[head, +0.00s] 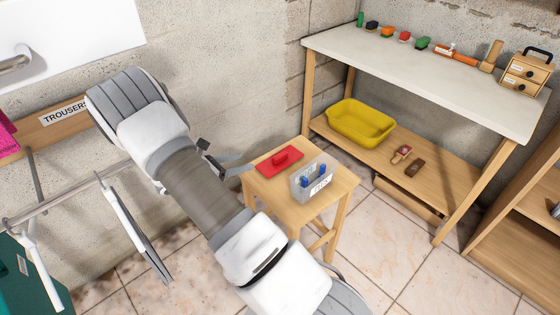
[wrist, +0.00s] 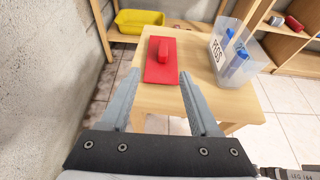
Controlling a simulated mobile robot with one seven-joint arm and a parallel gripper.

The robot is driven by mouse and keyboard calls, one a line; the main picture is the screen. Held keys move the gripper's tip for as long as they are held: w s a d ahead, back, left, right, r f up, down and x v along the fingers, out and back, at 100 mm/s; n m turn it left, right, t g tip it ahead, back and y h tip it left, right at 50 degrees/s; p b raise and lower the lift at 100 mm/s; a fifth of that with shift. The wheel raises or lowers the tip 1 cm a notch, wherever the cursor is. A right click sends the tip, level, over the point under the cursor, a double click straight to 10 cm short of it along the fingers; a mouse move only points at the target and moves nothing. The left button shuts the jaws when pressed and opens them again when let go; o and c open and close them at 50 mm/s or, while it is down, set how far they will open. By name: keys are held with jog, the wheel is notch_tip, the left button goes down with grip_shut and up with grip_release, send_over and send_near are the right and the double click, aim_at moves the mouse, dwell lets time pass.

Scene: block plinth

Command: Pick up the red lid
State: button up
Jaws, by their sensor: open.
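The red lid (head: 280,161) lies flat on a small wooden stool (head: 290,208), with a raised red handle on its top. In the wrist view the lid (wrist: 152,69) lies ahead of my gripper (wrist: 157,74), roughly in line with the gap between the fingers. My gripper is open and empty, its two grey fingers spread wide at the near edge of the stool. In the head view the gripper (head: 240,167) is at the left of the lid, partly hidden by my arm. I cannot tell how high the fingers are above the lid.
A clear bin labelled PEGS (wrist: 238,58) with blue pegs stands on the stool, right of the lid. A workbench (head: 430,80) with a yellow tub (head: 361,122) on its lower shelf stands behind. A block wall (wrist: 45,80) rises close on the left. A clothes rail (head: 70,203) stands at left.

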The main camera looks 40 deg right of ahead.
aim_at(277, 156)
jog(key=b+x, duration=0.3)
jog(key=x, duration=0.8)
jog(key=shift+d+f, duration=0.2)
jog(key=shift+d, duration=0.1)
jog(key=shift+s+b+x, duration=0.15)
jog(key=shift+b+x, duration=0.3)
jog(key=shift+x, duration=0.9)
jog(key=shift+s+b+x, duration=0.15)
jog(key=shift+b+x, duration=0.3)
jog(key=shift+x, duration=0.9)
jog(key=shift+f, duration=0.1)
grip_shut()
